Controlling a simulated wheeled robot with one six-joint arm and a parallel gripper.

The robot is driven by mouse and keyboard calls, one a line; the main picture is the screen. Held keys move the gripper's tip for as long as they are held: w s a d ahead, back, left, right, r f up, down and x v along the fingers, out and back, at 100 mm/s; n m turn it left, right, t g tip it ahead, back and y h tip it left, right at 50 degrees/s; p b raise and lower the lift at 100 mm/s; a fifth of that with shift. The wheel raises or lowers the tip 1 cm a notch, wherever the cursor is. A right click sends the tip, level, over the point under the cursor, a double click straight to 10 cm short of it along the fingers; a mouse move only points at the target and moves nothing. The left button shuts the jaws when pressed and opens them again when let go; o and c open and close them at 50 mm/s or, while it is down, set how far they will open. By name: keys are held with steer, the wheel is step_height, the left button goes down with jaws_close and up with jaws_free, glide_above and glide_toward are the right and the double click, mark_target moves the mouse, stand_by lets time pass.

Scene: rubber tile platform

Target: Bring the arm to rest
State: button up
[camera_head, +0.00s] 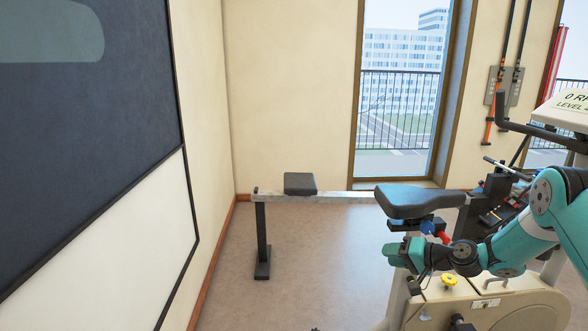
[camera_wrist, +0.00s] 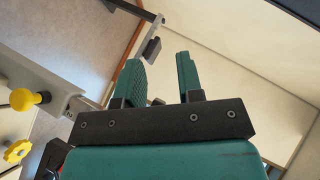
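My teal gripper (camera_head: 398,252) is at the end of my arm, which reaches in from the right in the head view. It points left, and in the picture it shows just below the black saddle (camera_head: 410,201) of an exercise bike. I cannot tell whether it touches the bike. In the wrist view my gripper (camera_wrist: 161,62) shows its two fingers standing apart. Nothing is held between them; a dark pad (camera_wrist: 151,49) shows beyond the gap in the background.
The exercise bike (camera_head: 480,304) stands close below my arm, with a yellow knob (camera_head: 449,281). A bench with a dark pad (camera_head: 300,184) stands further back. A dark and white panel (camera_head: 110,228) lines the left wall. The floor (camera_head: 305,270) between is clear.

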steer(key=s+a+r+n+g+h+p, duration=0.1)
steer(key=s+a+r+n+g, duration=0.2)
steer(key=s+a+r, duration=0.6)
steer(key=s+a+r+n+g+h+p, duration=0.1)
steer(key=s+a+r+n+g, duration=0.25)
steer(key=s+r, duration=0.55)
steer(key=s+r+n+g+h, duration=0.1)
steer(key=s+r+h, duration=0.1)
steer(key=s, duration=1)
steer(key=s+r+n+g+h, duration=0.1)
steer(key=s+r, duration=0.4)
steer(key=s, duration=0.7)
steer(key=shift+d+r+n+h+p, duration=0.2)
steer(key=shift+d+n+h+p, duration=0.25)
steer(key=shift+n, duration=0.3)
steer(key=shift+w+a, duration=0.1)
